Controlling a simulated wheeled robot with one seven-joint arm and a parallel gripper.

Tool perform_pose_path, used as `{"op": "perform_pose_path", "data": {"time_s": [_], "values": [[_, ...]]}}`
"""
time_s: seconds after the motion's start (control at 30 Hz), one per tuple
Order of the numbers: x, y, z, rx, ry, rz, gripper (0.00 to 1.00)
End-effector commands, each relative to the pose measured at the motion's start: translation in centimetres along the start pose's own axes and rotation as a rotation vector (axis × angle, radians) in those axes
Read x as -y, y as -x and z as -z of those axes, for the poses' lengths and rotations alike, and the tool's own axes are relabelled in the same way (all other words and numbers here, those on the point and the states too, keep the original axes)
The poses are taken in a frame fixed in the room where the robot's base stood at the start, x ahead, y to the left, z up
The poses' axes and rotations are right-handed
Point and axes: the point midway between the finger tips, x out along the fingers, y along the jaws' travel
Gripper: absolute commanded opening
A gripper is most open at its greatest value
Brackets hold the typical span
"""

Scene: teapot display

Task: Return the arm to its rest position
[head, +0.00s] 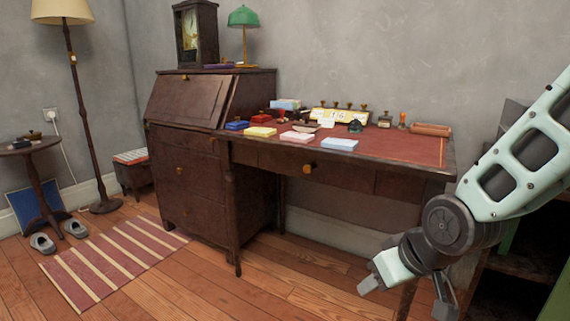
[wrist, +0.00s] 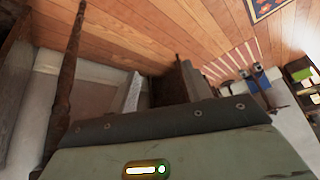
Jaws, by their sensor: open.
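My arm (head: 530,150) comes in from the right edge in the head view, pale green with dark joints. My gripper (head: 406,296) hangs low in front of the desk's right end. Its two fingers are spread apart with nothing between them. The wrist view is tilted and shows floor, a dark wooden leg (wrist: 66,75) and a broad grey-green surface across the bottom.
The writing desk (head: 408,169) has a red top with coloured boxes and stamps. A lamp stand (head: 77,110), a small round table (head: 38,146) and slippers (head: 75,229) are at left. A striped rug (head: 115,255) lies on the floor. Floor before the desk is clear.

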Motion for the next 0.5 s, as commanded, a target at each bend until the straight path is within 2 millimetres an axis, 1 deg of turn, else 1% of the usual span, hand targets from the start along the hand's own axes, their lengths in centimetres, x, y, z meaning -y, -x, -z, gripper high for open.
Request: {"op": "perform_pose_path", "data": {"time_s": [0.03,0.1,0.2,0.3,0.47,0.5], "values": [[2.6,1.3,-1.5,0.064,0.048,0.022,0.49],[5.0,2.9,-3.7,0.152,0.092,0.042,0.49],[7.5,5.1,-6.5,0.257,0.148,0.057,0.49],[9.2,7.2,-9.1,0.347,0.195,0.064,0.49],[11.0,10.5,-12.9,0.473,0.269,0.062,0.49],[11.1,11.6,-12.8,0.488,0.269,0.06,0.49]]}}
